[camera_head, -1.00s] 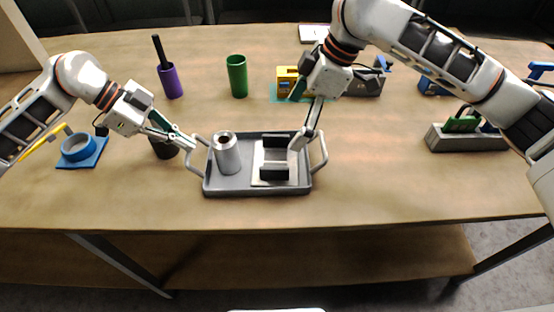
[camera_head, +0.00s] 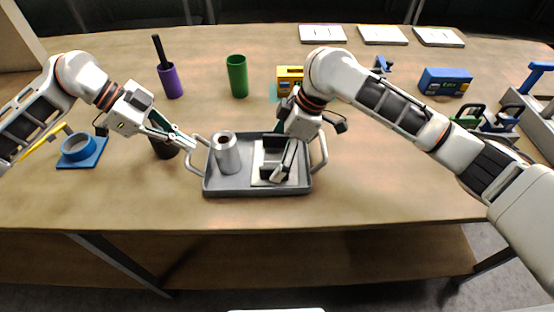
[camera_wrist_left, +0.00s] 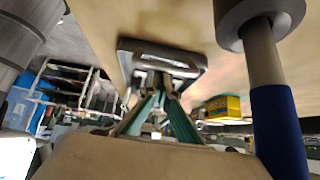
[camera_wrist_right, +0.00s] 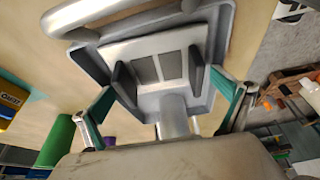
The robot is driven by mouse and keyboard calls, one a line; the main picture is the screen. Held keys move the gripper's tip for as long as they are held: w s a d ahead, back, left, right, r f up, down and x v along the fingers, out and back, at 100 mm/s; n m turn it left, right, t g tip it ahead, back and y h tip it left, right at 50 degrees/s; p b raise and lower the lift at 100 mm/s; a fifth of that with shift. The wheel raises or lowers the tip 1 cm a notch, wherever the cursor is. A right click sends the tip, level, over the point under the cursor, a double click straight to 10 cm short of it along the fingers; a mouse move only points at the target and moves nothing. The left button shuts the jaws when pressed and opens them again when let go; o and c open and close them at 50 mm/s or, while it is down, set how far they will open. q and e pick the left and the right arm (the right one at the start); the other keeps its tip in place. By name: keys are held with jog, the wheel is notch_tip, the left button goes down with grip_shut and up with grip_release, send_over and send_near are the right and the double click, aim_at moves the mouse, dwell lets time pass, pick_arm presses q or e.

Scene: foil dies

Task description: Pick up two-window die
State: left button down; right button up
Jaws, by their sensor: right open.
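The two-window die looks to be the pale plate (camera_head: 261,175) with dark upright end blocks in the grey tray (camera_head: 232,188). In the right wrist view the die (camera_wrist_right: 147,45) shows two dark square windows between the dark blocks. My right gripper (camera_head: 282,160) is open above it. In the right wrist view its fingers (camera_wrist_right: 162,84) stand apart on either side of the die, with nothing held. My left gripper (camera_head: 194,144) is at the tray's left handle. In the left wrist view its fingers (camera_wrist_left: 160,82) converge on that handle and look shut on it.
A silver cylinder (camera_head: 227,155) stands in the tray left of the die. A green cup (camera_head: 237,76), a purple cup (camera_head: 171,82) and a yellow box (camera_head: 289,76) stand behind. A blue box (camera_head: 445,82) and racks are at right. The table's front is clear.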

aim_at(277, 161)
pick_arm(q)
jog(key=shift+a+f, duration=0.15)
jog(key=shift+f, duration=0.15)
pick_arm(e)
jog(key=c, duration=1.5)
jog(key=shift+r, duration=0.1)
pick_arm(q)
jog(key=shift+r, duration=0.1)
pick_arm(e)
notch_tip(277, 161, up, 10)
